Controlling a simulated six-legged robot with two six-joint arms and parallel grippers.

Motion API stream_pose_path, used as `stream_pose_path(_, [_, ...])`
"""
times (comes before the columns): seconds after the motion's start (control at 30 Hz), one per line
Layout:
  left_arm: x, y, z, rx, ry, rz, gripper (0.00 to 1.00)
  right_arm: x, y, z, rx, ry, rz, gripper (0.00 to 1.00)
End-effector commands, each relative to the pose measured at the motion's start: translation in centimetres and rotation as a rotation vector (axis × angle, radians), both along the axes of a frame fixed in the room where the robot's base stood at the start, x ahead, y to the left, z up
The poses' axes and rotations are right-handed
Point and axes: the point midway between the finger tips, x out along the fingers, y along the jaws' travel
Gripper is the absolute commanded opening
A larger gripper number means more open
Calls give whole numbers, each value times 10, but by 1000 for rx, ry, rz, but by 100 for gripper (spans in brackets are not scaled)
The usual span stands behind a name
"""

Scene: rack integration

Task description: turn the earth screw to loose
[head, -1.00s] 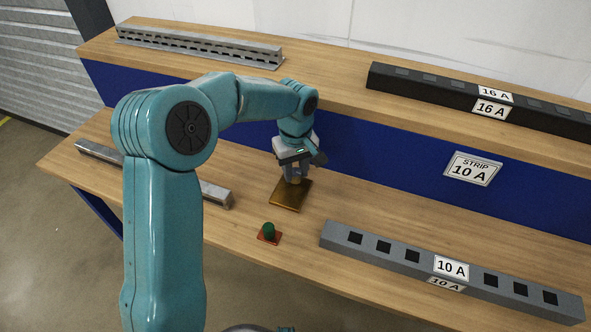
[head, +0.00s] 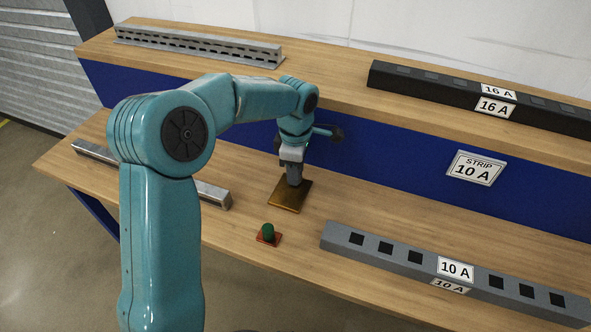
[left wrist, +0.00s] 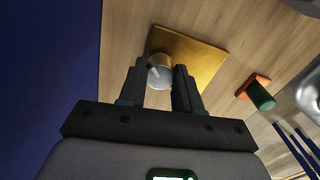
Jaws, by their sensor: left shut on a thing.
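A brass-coloured plate (head: 284,200) lies on the lower wooden shelf. The earth screw (left wrist: 160,74), a round pale head with a brass-coloured collar, stands on this plate (left wrist: 207,52). My left gripper (head: 293,180) points down over the plate, and its fingers hide the screw in the head view. In the left wrist view my left gripper (left wrist: 160,80) has one dark finger on each side of the screw head and is shut on it. A small mark shows on the head, but its setting is not readable. My right gripper is out of view.
A green knob on a red base (head: 268,234) stands near the front edge. A grey 10 A strip (head: 400,254) lies at right, a metal rail (head: 214,194) at left. The upper shelf holds a slotted rail (head: 200,44) and a black 16 A strip (head: 430,82).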

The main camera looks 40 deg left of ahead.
Motion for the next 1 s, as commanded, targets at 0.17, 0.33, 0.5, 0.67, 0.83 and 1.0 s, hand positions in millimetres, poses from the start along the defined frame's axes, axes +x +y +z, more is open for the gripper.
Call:
stream_pose_path(0.17, [1, 1, 1, 1, -6, 130, 3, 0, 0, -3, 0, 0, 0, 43])
stream_pose_path(0.33, [1, 1, 1, 1, -6, 222, 3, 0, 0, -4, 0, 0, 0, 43])
stream_pose_path(0.5, [1, 1, 2, 1, -6, 280, 3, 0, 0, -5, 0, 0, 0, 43])
stream_pose_path(0.67, [1, 1, 2, 1, -6, 306, 3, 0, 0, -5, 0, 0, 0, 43])
stream_pose_path(0.83, [1, 1, 2, 1, -6, 315, 3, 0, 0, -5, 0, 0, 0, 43])
stream_pose_path(1.0, [1, 1, 2, 1, -6, 314, 3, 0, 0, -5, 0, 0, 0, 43])
